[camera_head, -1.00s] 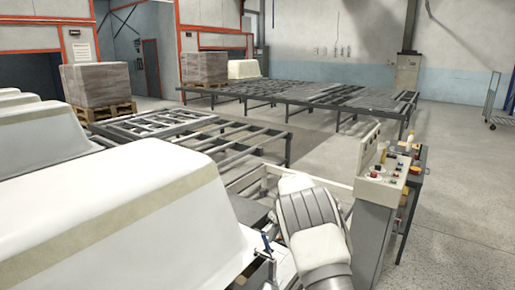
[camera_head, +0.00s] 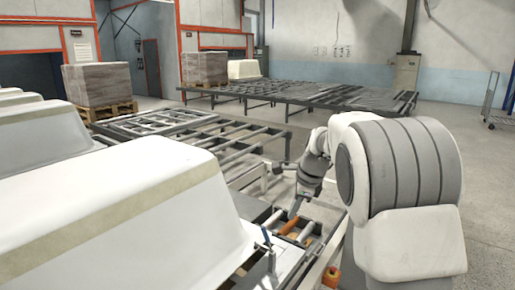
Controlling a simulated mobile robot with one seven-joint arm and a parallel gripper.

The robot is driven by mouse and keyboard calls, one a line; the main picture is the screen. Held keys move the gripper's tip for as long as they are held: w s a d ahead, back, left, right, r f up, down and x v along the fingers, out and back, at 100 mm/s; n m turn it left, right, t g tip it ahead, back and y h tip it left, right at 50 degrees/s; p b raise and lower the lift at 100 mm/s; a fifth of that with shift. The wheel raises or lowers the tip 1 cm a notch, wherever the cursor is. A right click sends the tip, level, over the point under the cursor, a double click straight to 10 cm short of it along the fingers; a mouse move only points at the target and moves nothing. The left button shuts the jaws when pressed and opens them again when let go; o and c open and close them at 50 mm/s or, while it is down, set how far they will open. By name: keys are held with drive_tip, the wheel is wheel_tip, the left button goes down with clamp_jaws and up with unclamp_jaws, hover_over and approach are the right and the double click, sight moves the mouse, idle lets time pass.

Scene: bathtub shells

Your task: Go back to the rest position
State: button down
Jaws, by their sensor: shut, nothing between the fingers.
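My arm fills the right middle of the head view, its large white and grey links in front. It bends back to the left, and its thin far end points down. My gripper (camera_head: 294,211) is small and dark at that end, shut and empty, above or close to a narrow tray-like surface with an orange-handled item (camera_head: 289,226) and a pale rod (camera_head: 306,232). I cannot tell whether it touches anything there. A large white bathtub shell (camera_head: 120,220) lies upside down to the left of the gripper.
More white shells (camera_head: 40,130) stand behind at left. Empty roller frames (camera_head: 190,128) and a long conveyor (camera_head: 340,95) lie beyond. Wrapped pallet stacks (camera_head: 97,84) stand at the back left. A wire trolley (camera_head: 492,100) stands far right. The floor at right is open.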

drive_tip(key=s+d+r+n+t, duration=0.1)
drive_tip(key=s+r+n, duration=0.2)
drive_tip(key=s+n, duration=0.35)
drive_tip(key=s+d+r+n+h, duration=0.1)
drive_tip(key=s+r+n, duration=0.2)
drive_tip(key=s, duration=0.7)
drive_tip(key=s+d+r+n+t, duration=0.1)
drive_tip(key=s+r+n, duration=0.25)
drive_tip(key=s, duration=0.55)
drive_tip(key=s+d+f+n+h, duration=0.1)
drive_tip(key=s+f+n, duration=0.2)
drive_tip(key=s+n, duration=0.3)
drive_tip(key=s, duration=0.3)
drive_tip(key=shift+s+f+n, duration=0.25)
drive_tip(key=shift+s+n, duration=0.05)
drive_tip(key=shift+n, duration=0.1)
drive_tip(key=shift+d, duration=0.1)
